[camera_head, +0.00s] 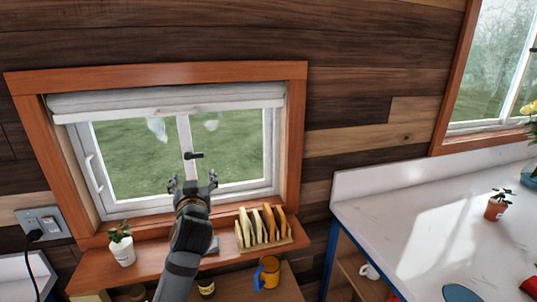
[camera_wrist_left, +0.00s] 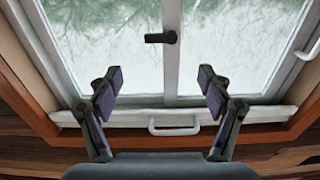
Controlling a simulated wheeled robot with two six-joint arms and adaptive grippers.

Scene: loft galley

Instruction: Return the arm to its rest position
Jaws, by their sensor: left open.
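My left arm rises from the bottom of the head view, and its left gripper (camera_head: 192,181) is in front of the lower middle of the window. Its two fingers are spread apart with nothing between them. In the left wrist view the open gripper (camera_wrist_left: 160,85) faces the window (camera_wrist_left: 135,75), with bare glass and the white centre frame between the fingers. A black latch (camera_head: 194,155) shows just above the gripper in the head view, and the latch also shows in the wrist view (camera_wrist_left: 160,38). I see no contact between them. My right gripper is not in view.
Below the window, a wooden shelf (camera_head: 150,262) holds a potted plant (camera_head: 121,246) left of my arm and a rack (camera_head: 262,230) to its right. A yellow mug (camera_head: 267,272) stands lower. A white counter (camera_head: 400,190) with a small plant (camera_head: 496,206) lies right.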

